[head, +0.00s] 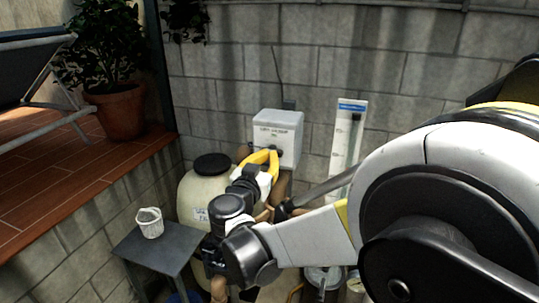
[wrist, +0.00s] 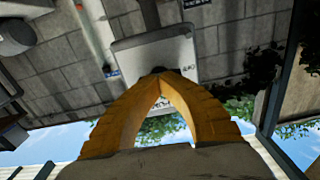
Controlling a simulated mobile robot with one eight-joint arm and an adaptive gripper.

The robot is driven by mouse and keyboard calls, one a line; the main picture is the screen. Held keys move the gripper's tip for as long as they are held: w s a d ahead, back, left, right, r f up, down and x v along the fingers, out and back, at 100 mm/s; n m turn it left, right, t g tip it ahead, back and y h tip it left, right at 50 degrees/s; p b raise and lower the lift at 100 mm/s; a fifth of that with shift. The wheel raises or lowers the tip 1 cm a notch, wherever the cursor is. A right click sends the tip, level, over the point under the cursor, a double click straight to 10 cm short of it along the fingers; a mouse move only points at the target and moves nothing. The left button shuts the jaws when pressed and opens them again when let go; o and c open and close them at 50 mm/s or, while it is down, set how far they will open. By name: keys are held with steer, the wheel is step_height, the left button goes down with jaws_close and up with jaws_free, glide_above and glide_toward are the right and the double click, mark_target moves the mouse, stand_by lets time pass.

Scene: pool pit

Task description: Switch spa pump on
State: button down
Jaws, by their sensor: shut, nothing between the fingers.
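A light grey switch box (head: 277,128) with printed lettering is fixed to the block wall in the head view. A small dark knob (head: 280,152) shows on its front, close to my gripper tips. My yellow gripper (head: 273,154) is shut and empty, in front of the box's lower front. The wrist view shows the box (wrist: 140,52) upside down beyond my gripper (wrist: 159,80). The dark knob (wrist: 158,70) is just at the fingertips and partly hidden by them. I cannot tell whether they touch or which way the switch is set.
A cream tank (head: 198,188) with a black lid stands below the box. A grey side table (head: 160,246) holds a white basket (head: 149,222). A white gauge panel (head: 347,135) is on the wall to the right. A potted plant (head: 119,112) stands on the raised tiled deck.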

steer(key=m+b, duration=0.2)
steer(key=m, duration=0.8)
steer(key=shift+m, duration=0.4)
steer(key=c, duration=1.3)
jaws_free()
steer(key=shift+c, duration=0.2)
steer(key=v, duration=0.7)
steer(key=shift+b, duration=0.3)
